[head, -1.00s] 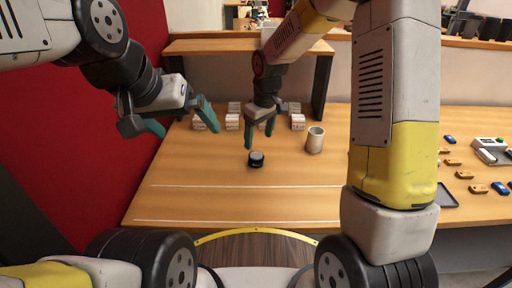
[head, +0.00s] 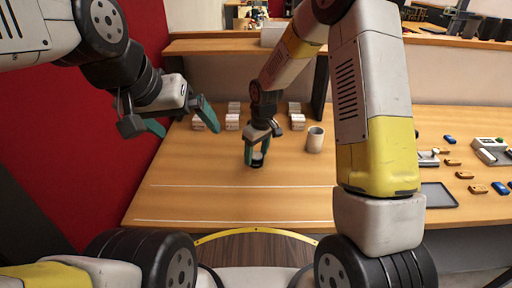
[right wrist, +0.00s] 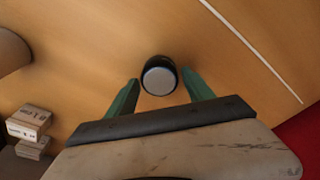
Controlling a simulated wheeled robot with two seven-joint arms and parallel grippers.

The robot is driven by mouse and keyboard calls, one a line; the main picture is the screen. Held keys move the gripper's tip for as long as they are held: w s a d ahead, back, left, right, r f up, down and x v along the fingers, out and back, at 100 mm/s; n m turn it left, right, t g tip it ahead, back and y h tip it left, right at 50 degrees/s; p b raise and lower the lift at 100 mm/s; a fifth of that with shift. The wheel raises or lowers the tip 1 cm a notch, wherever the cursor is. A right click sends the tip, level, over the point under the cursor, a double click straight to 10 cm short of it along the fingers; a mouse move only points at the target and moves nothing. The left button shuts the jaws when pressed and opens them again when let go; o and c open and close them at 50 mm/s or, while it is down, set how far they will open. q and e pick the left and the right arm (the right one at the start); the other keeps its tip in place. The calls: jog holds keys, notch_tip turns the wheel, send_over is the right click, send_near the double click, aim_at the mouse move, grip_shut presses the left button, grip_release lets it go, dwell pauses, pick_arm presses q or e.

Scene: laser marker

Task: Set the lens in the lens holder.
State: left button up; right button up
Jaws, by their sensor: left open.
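The lens appears to be the short black cylinder with a pale top (head: 258,163) on the table. It also shows in the right wrist view (right wrist: 159,77). My right gripper (head: 257,153) is low over it, fingers pointing down. In the right wrist view the lens lies between and slightly beyond the open fingertips (right wrist: 160,82), with a gap on each side. A light grey cup-like cylinder (head: 314,141) with an open top stands upright to the right; it may be the lens holder, but I cannot be sure. My left gripper (head: 186,122) is open and empty above the table's left side.
Several small white boxes (head: 232,122) stand in stacks behind the lens. A dark tray (head: 439,195), small brown and blue parts (head: 500,188) and a white device (head: 490,150) are on the right. The front middle of the table (head: 230,205) is clear.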

jog(key=c, duration=1.1)
grip_shut()
jog(key=shift+r, duration=0.1)
